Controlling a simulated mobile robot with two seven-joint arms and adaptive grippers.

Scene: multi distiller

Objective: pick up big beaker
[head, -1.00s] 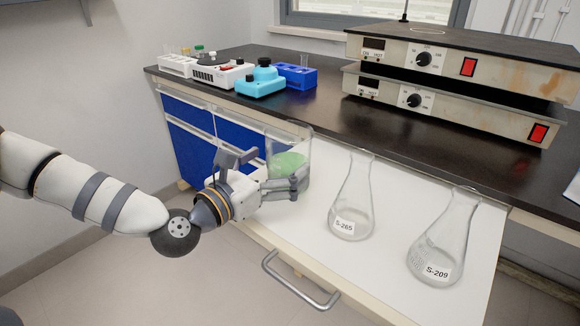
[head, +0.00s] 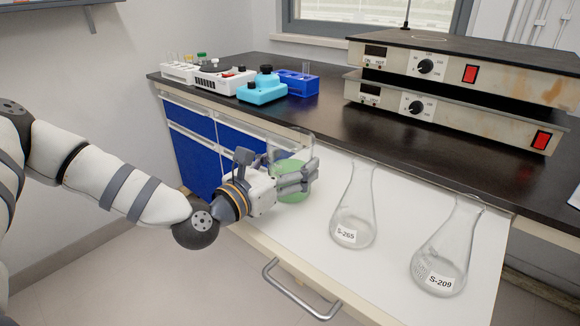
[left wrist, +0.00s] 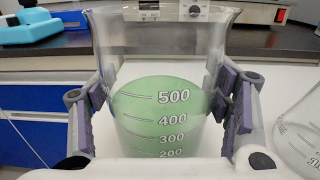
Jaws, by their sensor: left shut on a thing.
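The big beaker (head: 291,150) is clear glass with green liquid in it. It stands upright at the left end of the open white drawer (head: 300,222); I cannot tell whether it touches the drawer floor. My left gripper (head: 297,178) is shut on the beaker, with one finger on each side. In the left wrist view the beaker (left wrist: 165,118) fills the middle, with white marks up to 500 facing me, and the pads of my left gripper (left wrist: 165,105) lie against its sides. My right gripper is not in view.
Two conical flasks, S-265 (head: 352,215) and S-209 (head: 445,250), stand in the drawer to the right. The black counter (head: 330,115) behind holds two stacked hot plates (head: 455,95), a turquoise device (head: 262,88) and a blue rack (head: 298,80).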

